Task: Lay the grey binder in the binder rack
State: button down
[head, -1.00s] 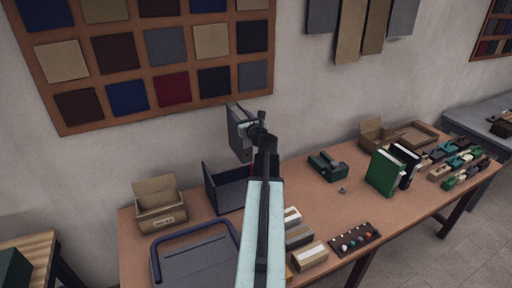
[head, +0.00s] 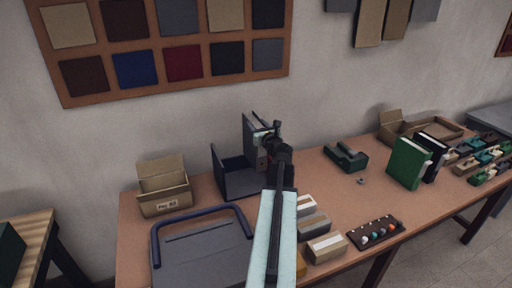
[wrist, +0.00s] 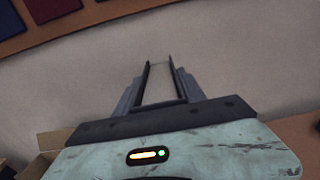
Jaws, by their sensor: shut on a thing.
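The grey binder (head: 250,136) is upright in my gripper (head: 267,150), its pale pages showing at the edge. In the wrist view my gripper (wrist: 160,95) is shut on the binder (wrist: 162,82), with a finger on each side. The dark grey binder rack (head: 239,182) stands on the table, with a tall wall at its left. The binder is at the rack's right part, and its lower end overlaps the rack in the picture. My gripper and arm hide its lower edge, so I cannot tell whether it touches the rack floor.
Small boxes (head: 326,247) and a bead strip (head: 376,233) are to the right. A green binder (head: 408,164) stands farther right. The table (head: 335,200) has free room between.

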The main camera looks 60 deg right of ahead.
aim_at(262, 152)
jog(key=shift+f, duration=0.9)
notch_tip(262, 152, down, 8)
jog(key=b, duration=0.8)
jog(key=shift+f, duration=0.1)
jog(key=c, duration=0.6)
grip_release()
jog(key=shift+a, duration=0.1)
jog(key=v, duration=0.7)
jog(key=shift+s+a, duration=0.2)
jog(key=shift+s, duration=0.15)
